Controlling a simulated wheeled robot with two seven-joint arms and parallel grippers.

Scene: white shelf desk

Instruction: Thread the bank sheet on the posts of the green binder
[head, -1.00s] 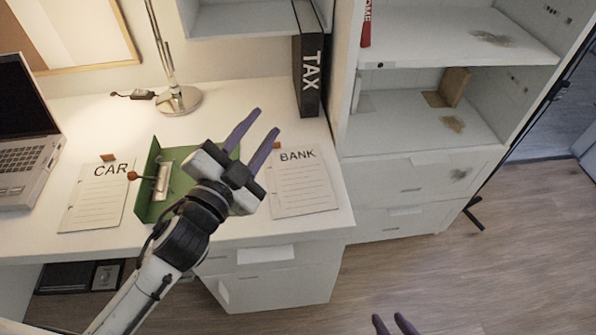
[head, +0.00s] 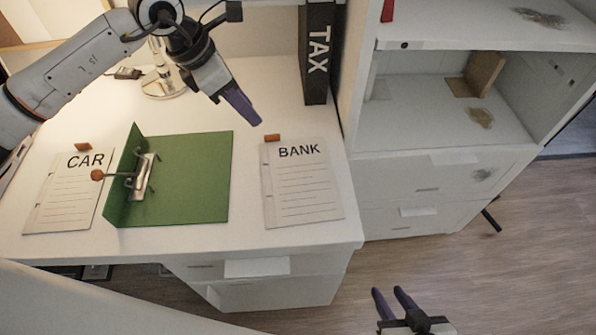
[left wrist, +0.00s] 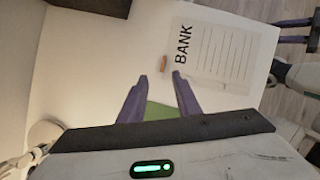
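The white BANK sheet (head: 305,190) lies flat on the desk, right of the green binder (head: 190,185). It has an orange tab (head: 272,138) at its upper left corner and holes along its left edge. The binder lies open, with its metal posts and lever (head: 143,176) at the left. My left gripper (head: 252,122) is open and empty, above the desk just behind the tab. In the left wrist view the sheet (left wrist: 218,55) and tab (left wrist: 163,63) lie beyond its parted fingertips (left wrist: 160,77). My right gripper (head: 387,290) is open and empty, low in front of the desk.
The CAR sheet (head: 68,190) lies left of the binder. A black TAX binder (head: 317,55) stands at the back, beside the white shelf unit (head: 430,135).

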